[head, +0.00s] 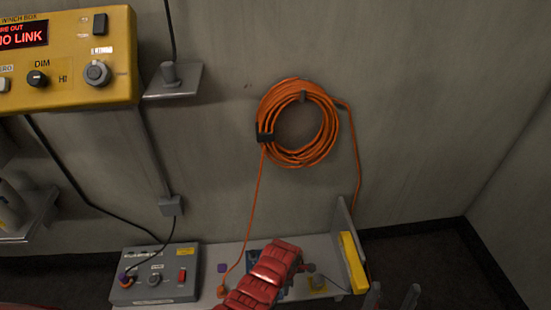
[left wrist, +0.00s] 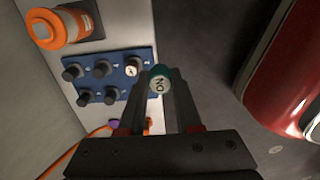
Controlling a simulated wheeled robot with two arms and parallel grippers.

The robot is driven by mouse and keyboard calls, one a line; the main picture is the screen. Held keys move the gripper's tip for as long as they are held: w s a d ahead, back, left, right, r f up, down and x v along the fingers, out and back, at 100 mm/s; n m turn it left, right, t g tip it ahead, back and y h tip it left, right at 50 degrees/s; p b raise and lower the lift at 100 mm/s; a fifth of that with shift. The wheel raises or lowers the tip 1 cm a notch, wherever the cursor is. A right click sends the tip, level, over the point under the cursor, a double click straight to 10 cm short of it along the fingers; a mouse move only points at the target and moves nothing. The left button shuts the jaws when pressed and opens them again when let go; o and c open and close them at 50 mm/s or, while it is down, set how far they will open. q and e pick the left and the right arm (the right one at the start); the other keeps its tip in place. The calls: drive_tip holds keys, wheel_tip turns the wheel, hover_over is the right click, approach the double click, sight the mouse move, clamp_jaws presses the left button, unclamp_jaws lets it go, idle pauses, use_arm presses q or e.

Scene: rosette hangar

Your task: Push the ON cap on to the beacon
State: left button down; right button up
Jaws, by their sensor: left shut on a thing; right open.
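The ON cap (left wrist: 159,79) is a short teal cylinder with a pale end face marked ON. My left gripper (left wrist: 160,100) is shut on it in the left wrist view, and the cap shows at the fingertips. In the head view my red left arm hides that gripper and the cap. An orange and white cylinder (left wrist: 60,28) on a dark square base stands at the upper left of the left wrist view, apart from the cap. I cannot tell for sure whether it is the beacon. My right gripper (head: 391,296) is open and empty at the bottom edge.
A blue panel (left wrist: 108,78) with several dark knobs lies beside the cap. A grey control box (head: 155,274) stands on the grey shelf (head: 228,256). A yellow block (head: 353,262) is at the shelf's right end. An orange cable coil (head: 300,122) hangs above.

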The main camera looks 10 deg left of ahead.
use_arm(q)
drive_tip(key=s+d+r+p, duration=0.2)
drive_tip(key=d+r, duration=0.2)
drive_tip(key=d, duration=0.3)
drive_tip(key=shift+d, duration=0.35)
drive_tip(key=shift+w, duration=0.1)
idle(0.4)
